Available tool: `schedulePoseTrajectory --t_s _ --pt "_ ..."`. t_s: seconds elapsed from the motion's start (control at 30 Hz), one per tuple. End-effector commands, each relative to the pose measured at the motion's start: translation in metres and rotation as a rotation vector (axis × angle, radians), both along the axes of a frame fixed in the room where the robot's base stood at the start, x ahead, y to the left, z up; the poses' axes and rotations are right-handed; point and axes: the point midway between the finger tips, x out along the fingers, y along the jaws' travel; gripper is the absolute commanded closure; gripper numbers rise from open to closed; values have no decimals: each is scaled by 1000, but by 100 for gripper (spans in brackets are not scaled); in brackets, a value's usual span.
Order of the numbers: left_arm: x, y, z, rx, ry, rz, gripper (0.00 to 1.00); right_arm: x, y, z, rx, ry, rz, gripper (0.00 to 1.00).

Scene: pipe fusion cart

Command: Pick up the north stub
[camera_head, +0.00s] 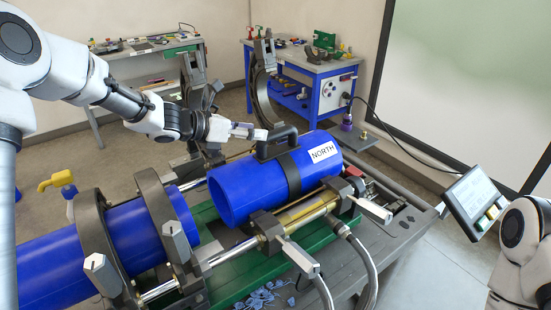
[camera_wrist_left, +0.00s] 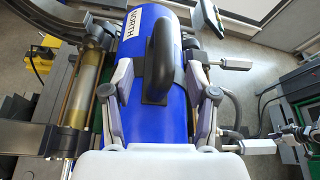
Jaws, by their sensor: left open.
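The north stub (camera_head: 248,190) is a blue pipe piece with a white NORTH label and a black handle (camera_head: 275,143) on a black band. It lies on the cart's fusion machine, its open end facing lower left. My left gripper (camera_head: 250,132) is open beside the top of the handle. In the left wrist view, its two fingers (camera_wrist_left: 160,66) stand apart on either side of the stub's handle (camera_wrist_left: 158,62), with gaps to both. I cannot tell how far they are from the handle in depth. My right gripper is not in view.
Another blue pipe (camera_head: 135,242) sits in dark clamp rings at left. An opened clamp ring (camera_head: 262,88) stands behind the stub. Metal clamp levers (camera_head: 298,256) and hoses lie in front. A tablet screen (camera_head: 472,197) stands at right. Blue shavings (camera_head: 262,296) lie below.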

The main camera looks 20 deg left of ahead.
Motion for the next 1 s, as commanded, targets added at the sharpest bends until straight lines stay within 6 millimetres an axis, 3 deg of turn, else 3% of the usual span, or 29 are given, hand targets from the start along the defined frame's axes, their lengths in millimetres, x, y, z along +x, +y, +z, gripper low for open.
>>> schedulePoseTrajectory --t_s 0.27,0.47,0.6,0.8,0.87,0.97,1.0 --pt "17 -17 -9 2 3 -2 42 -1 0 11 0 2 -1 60" --pt "35 -41 -22 3 5 -3 42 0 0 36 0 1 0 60" --pt "48 -51 -31 1 1 0 42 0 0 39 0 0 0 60" --pt "49 -51 -34 -1 1 0 42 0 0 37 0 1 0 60" --pt "49 -51 -34 -1 1 0 60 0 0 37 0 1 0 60" --pt "49 -51 -34 -1 1 0 95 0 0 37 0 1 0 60" --pt "49 -51 -34 -1 1 0 100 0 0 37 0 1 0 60"
